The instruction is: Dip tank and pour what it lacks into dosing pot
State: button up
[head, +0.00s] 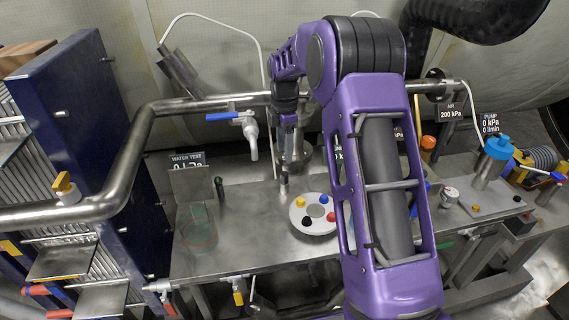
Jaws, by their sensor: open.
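My gripper (285,172) hangs down from the purple arm over the back of the steel bench (255,225). It is small here; its fingers look apart, and I see nothing held in them. A shiny metal cylinder (304,155) stands just behind it, partly hidden; I cannot tell whether it is the dosing pot. A clear greenish vessel with a reddish ring low down (198,238) stands at the bench's left. A "WATER TEST" display (188,160) is behind it, its reading partly covered by a plate. A thin dark probe-like stick (219,189) stands upright beside the vessel. No tank is clearly identifiable.
A round white tray (298,222) holds yellow, blue, red and black pieces. A blue-handled tap (247,128) hangs from the steel pipe (140,122). A blue-capped metal bottle (491,164) stands right. My purple arm hides the bench's centre right. Bare bench lies left of the tray.

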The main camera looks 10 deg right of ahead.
notch_tip(320, 180, up, 8)
jog(key=shift+r+p, duration=0.25)
jog(key=shift+p, duration=0.15)
